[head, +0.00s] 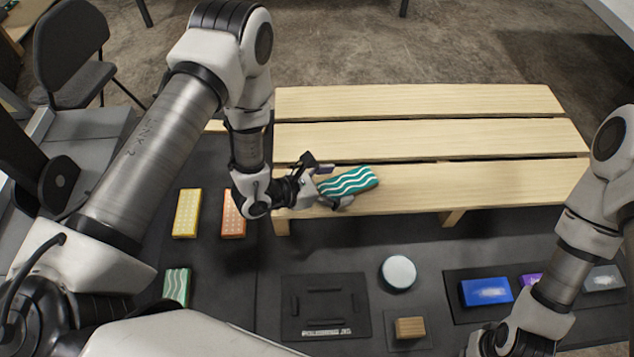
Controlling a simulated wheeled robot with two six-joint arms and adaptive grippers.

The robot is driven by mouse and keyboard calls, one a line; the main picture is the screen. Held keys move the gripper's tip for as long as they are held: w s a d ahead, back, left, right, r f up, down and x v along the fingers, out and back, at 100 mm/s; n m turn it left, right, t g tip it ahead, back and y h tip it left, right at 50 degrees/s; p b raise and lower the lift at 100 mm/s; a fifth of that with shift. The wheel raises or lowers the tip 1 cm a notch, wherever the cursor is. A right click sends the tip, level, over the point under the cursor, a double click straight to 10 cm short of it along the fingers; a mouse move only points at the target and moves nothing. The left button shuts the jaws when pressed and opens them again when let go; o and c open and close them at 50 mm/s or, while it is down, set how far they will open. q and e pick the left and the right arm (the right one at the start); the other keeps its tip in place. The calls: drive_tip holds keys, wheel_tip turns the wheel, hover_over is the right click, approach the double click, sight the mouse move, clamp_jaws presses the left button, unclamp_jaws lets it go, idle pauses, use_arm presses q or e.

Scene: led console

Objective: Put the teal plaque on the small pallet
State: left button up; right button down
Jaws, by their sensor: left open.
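The teal plaque (350,181) with white wavy lines lies at the left part of the nearest slat of the small pallet (430,136), a pale wooden platform of three slats. It looks flat on the slat and slightly angled. My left gripper (328,186) is open at the plaque's left end, one finger behind and one in front of it. I cannot tell whether the fingers touch it. My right gripper (497,342) is at the bottom right, away from the pallet, its fingertips not clear.
A yellow block (187,213), an orange block (233,213) and a green patterned block (176,286) lie on the dark surface at left. In front are an empty dark frame (325,307), a pale round disc (398,272), a wooden block (410,327) and a blue block (486,292).

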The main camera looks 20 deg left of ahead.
use_arm(q)
drive_tip(key=p+v, duration=0.3)
drive_tip(key=v, duration=0.7)
drive_tip(key=shift+w+r+p, duration=0.1)
drive_tip(key=shift+r+p, duration=0.05)
drive_tip(key=shift+p, duration=0.2)
use_arm(e)
wheel_tip(320, 180, up, 4)
drive_tip(key=shift+a+r, duration=0.1)
drive_tip(key=shift+r, duration=0.1)
use_arm(q)
drive_tip(key=shift+a, duration=0.15)
drive_tip(key=shift+s, duration=0.2)
